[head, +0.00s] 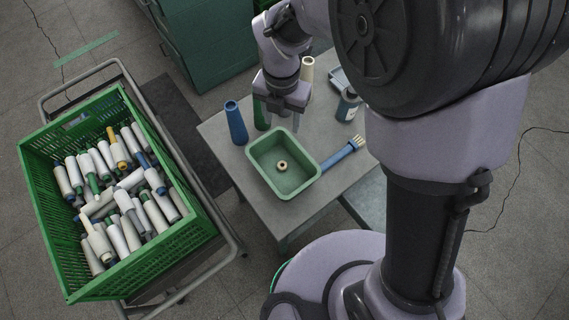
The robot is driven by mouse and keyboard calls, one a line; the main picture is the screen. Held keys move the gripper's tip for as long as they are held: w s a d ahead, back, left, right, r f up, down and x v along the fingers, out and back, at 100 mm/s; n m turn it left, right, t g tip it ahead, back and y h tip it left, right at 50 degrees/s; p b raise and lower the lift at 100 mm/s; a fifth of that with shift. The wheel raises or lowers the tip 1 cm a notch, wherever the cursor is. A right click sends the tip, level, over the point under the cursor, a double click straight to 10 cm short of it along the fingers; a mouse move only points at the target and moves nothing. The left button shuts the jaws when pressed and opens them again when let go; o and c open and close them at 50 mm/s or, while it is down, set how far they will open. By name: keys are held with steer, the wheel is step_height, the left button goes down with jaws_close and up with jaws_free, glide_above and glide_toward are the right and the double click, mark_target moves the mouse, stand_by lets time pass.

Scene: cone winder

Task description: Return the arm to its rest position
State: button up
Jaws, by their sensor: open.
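My gripper (282,118) hangs at the end of my arm over the far part of a small grey table (251,215). Its fingers point down and are open. A green cone (261,115) stands just left of the fingers, partly hidden by the gripper; I cannot tell whether they touch. A blue cone (236,123) stands further left, and a cream cone (307,70) stands behind the gripper. My arm is bent, with its large dark joint at the upper right of the view.
A green tray (306,181) holding a small ring-shaped part (283,166) sits on the table. A green crate (187,236) full of yarn cones stands on a cart at left. Green cabinets (212,45) stand behind.

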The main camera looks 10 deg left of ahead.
steer(key=shift+r, duration=0.9)
steer(key=s+d+r+m+t+y+b, duration=0.1)
steer(key=s+d+m+b, duration=0.1)
steer(key=d+m+b, duration=0.6)
steer(key=s+d+r+m+t+y+b, duration=0.1)
steer(key=s+d+r+m+t+b, duration=0.3)
steer(key=m, duration=0.8)
steer(key=s+d+f+m+b, duration=0.4)
steer(key=s+d+m, duration=0.2)
steer(key=m, duration=1.2)
steer(key=shift+s+d+f+m+t+b, duration=0.3)
steer(key=shift+d+f+t+b, duration=0.1)
steer(key=shift+d, duration=0.3)
